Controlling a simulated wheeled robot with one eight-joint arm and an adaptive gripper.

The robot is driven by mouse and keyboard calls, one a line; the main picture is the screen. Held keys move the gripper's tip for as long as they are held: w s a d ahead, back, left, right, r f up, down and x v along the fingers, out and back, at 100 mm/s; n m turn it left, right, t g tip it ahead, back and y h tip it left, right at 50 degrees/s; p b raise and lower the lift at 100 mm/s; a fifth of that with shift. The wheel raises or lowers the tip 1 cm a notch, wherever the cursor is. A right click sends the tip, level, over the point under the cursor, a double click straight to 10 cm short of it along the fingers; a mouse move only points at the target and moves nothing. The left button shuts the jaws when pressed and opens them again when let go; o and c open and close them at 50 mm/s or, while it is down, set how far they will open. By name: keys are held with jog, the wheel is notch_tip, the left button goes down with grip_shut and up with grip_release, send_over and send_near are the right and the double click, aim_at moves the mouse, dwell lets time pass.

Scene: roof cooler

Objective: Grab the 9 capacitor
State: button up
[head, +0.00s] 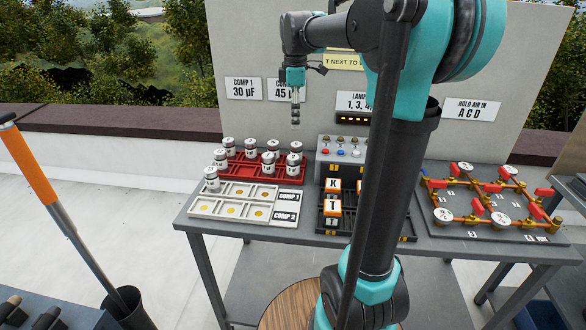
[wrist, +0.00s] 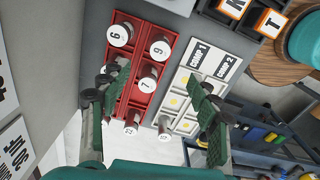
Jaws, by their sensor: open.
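White-topped, numbered capacitors stand in a red rack (head: 240,179), also seen in the wrist view (wrist: 133,95). In the wrist view one top reads 9 (wrist: 160,48), at the rack's upper right; others read 6 (wrist: 119,33) and 7 (wrist: 147,83). More capacitors are partly hidden by my left finger. In the head view the numbers are too small to read, so I cannot tell which is the 9. My gripper (head: 295,123) hangs fingers-down above and behind the rack's right end, apart from it. Its fingers are spread and empty in the wrist view (wrist: 157,108).
A white tray (head: 197,215) with COMP 1 and COMP 2 labels lies before the rack; one capacitor (head: 211,178) stands at its left corner. A switch box (head: 343,157) and a black letter-block tray (head: 338,222) are to the right. A sign board (head: 240,60) rises behind.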

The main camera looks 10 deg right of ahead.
send_near(293, 157)
jog(key=f, duration=0.5)
jog(key=shift+w+d+f, duration=0.1)
jog(key=shift+d, duration=0.2)
jog(key=shift+a+f, duration=0.2)
jog(key=shift+f, duration=1.15)
jog(key=shift+a+f, duration=0.15)
jog(key=shift+f, duration=1.2)
jog(key=c, duration=1.3)
